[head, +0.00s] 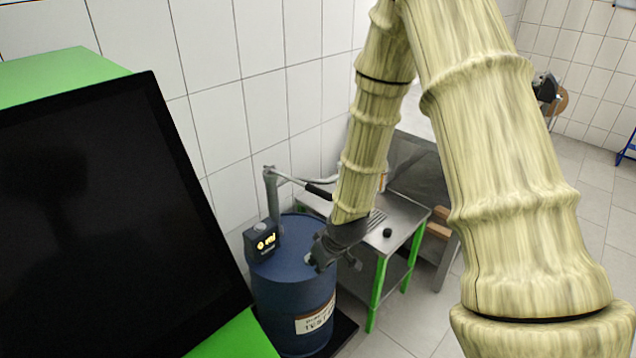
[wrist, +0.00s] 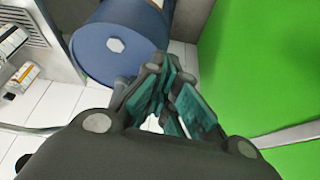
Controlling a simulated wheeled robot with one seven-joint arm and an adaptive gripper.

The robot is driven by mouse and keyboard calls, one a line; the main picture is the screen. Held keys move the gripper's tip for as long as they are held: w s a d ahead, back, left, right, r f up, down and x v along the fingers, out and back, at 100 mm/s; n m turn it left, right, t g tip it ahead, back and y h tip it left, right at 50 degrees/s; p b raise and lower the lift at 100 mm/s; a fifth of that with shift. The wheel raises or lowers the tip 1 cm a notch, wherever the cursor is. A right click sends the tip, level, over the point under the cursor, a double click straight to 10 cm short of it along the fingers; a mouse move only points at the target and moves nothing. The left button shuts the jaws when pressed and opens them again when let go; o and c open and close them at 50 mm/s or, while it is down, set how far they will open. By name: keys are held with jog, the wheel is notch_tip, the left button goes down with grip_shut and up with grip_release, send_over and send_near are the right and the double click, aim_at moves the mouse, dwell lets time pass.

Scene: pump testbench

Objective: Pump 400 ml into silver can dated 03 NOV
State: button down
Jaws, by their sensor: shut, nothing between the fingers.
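A blue drum (head: 285,284) stands at centre with a grey hand pump (head: 271,196) on top. The pump's lever has a black grip (head: 318,191). A small dark meter (head: 262,241) shows yellow digits ending in "ml"; the number is too small to read surely. My gripper (head: 325,263) is shut and empty, over the drum's right side and below the lever grip. Its teal finger pads (wrist: 172,100) show in the wrist view. Small labelled containers (wrist: 22,78) show at that view's left edge; I cannot read dates or tell which is the silver can.
A metal table (head: 411,216) with green legs stands right of the drum, with a small black round object (head: 387,233) on it. A large dark screen (head: 100,215) in a green frame fills the left. White tiled wall runs behind; tiled floor (head: 584,235) is free at right.

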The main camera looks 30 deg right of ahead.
jog(key=w+d+r+t, duration=0.1)
jog(key=w+d+r, duration=0.1)
jog(key=r, duration=0.6)
jog(key=w+d+r+n+t, duration=0.1)
jog(key=w+d+r, duration=0.2)
jog(key=w+r, duration=0.2)
jog(key=w+d+r+n+t+b, duration=0.1)
jog(key=w+d+r, duration=0.2)
jog(key=r, duration=0.9)
jog(key=shift+w+d, duration=0.15)
jog(key=shift+d, duration=0.05)
jog(key=shift+w, duration=0.1)
jog(key=p, duration=0.2)
send_near(313, 186)
jog(key=shift+w+a, duration=0.8)
jog(key=shift+w, duration=0.5)
jog(key=shift+d+f+p, duration=0.25)
jog(key=shift+f+p, duration=0.25)
jog(key=shift+f, duration=0.45)
jog(key=shift+d+f+p, duration=0.2)
jog(key=shift+f+p, duration=0.25)
jog(key=shift+f, duration=0.5)
